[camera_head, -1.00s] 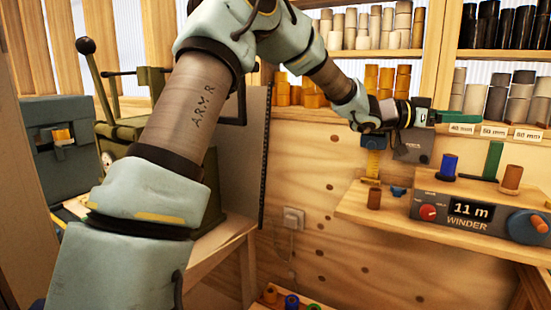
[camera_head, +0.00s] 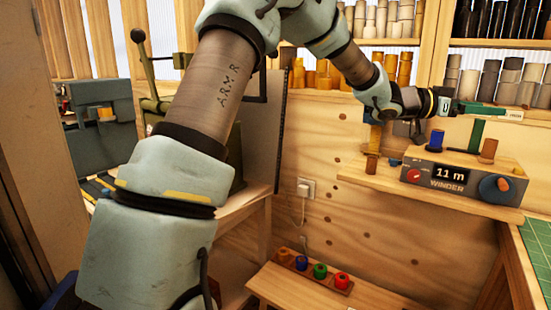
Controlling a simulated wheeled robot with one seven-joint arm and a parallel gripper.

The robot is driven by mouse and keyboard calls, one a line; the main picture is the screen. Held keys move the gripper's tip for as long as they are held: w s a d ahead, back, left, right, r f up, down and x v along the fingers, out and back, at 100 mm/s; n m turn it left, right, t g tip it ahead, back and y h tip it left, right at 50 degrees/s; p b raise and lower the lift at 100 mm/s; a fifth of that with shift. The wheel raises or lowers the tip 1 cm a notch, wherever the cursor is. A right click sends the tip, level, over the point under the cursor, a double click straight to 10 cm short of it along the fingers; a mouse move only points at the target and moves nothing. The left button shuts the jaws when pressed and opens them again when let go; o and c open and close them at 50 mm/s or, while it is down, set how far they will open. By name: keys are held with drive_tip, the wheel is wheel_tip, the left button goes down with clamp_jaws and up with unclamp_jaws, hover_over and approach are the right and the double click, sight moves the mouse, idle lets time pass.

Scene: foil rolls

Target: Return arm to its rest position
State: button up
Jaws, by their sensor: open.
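My arm (camera_head: 215,85) rises from the lower left, bends at the top of the view and reaches toward the upper right. My gripper (camera_head: 490,110), with green fingers, is at its far end, in front of the shelf's front edge and above the winder (camera_head: 463,178). It is open, and I see nothing held in it. The winder's display reads 11 m. A blue roll (camera_head: 437,139), a green upright piece (camera_head: 477,135) and a brown roll (camera_head: 488,150) stand at the winder, below my gripper.
Shelves with several rolls (camera_head: 490,85) line the back wall. A low bench (camera_head: 330,295) carries a rack with several coloured rolls (camera_head: 320,271). A green cutting mat (camera_head: 540,250) lies at the right edge. A grey panel and a machine stand left, behind my arm.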

drive_tip(key=w+a+f+n+t+y, duration=0.45)
drive_tip(key=w+a+f, duration=0.2)
drive_tip(key=a, duration=0.45)
drive_tip(key=w+a+f+n+t+y, duration=0.3)
drive_tip(key=w+a+f+n+t, duration=0.15)
drive_tip(key=w+a, duration=0.45)
drive_tip(key=s+a+f+n+y, duration=0.1)
drive_tip(key=a+f+n+y, duration=0.15)
drive_tip(key=a, duration=0.65)
drive_tip(key=s+a+f+n+y, duration=0.1)
drive_tip(key=a+f+y, duration=0.25)
drive_tip(key=a, duration=0.55)
drive_tip(key=s+a+f+n+g+y, duration=0.2)
drive_tip(key=s+a+f+n, duration=0.1)
drive_tip(key=s+a, duration=0.6)
drive_tip(key=s+a+f+n+g+y, duration=0.1)
drive_tip(key=s+a+f+n+g, duration=0.2)
drive_tip(key=s+a, duration=0.6)
drive_tip(key=shift+a+f+y, duration=0.35)
drive_tip(key=shift+a+f, duration=0.3)
drive_tip(key=shift+a, duration=0.5)
